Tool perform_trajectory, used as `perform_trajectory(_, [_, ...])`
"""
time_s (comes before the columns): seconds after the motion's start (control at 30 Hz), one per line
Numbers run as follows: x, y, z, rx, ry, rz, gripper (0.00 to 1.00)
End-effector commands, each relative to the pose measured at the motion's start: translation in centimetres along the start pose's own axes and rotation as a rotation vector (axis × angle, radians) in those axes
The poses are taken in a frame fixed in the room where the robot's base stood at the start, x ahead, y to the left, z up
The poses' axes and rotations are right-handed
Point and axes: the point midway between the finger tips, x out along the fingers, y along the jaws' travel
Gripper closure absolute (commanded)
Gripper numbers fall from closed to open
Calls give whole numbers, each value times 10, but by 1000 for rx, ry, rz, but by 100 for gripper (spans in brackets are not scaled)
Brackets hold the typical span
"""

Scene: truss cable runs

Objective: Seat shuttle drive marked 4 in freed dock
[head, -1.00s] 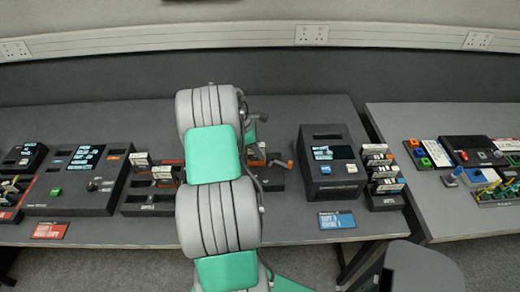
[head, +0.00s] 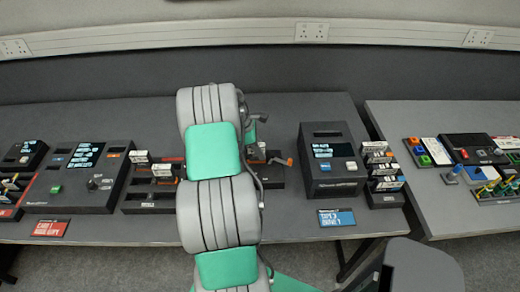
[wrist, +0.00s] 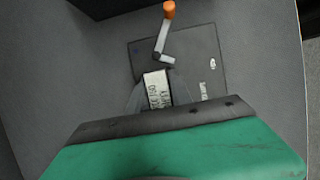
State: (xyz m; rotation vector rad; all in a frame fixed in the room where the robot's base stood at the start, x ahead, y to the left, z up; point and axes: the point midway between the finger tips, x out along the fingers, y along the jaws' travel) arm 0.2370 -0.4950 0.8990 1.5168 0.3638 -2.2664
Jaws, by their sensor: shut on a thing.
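In the wrist view my gripper (wrist: 157,105) is shut on a small block with a white label (wrist: 157,88). It looks like a shuttle drive, but I cannot read a 4 on its printed marks. Just beyond it lies the dark dock plate (wrist: 205,65) with a grey lever ending in an orange knob (wrist: 168,9). I cannot tell whether the block touches the dock.
A rack with several drives (head: 150,208) stands left of my arm. A dark unit with a screen (head: 333,185) and another drive rack (head: 386,200) stand to the right. A console (head: 75,192) is farther left. Bare table lies in front of the dock.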

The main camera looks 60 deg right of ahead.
Motion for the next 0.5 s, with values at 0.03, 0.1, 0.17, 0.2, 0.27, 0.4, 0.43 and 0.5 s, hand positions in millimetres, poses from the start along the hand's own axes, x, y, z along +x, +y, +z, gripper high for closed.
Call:
perform_trajectory(0.03, [-1, 0, 0, 1, 0, 2, 100])
perform_trajectory(0.1, [-1, 0, 0, 1, 0, 1, 100])
perform_trajectory(0.17, [-1, 0, 0, 1, 0, 1, 100])
perform_trajectory(0.2, [-1, 0, 0, 1, 0, 1, 100])
perform_trajectory(0.27, [-1, 0, 0, 1, 0, 1, 73])
perform_trajectory(0.4, [-1, 0, 0, 1, 0, 1, 62])
perform_trajectory(0.43, [-1, 0, 0, 1, 0, 1, 59])
perform_trajectory(0.5, [0, 0, 0, 1, 0, 0, 53])
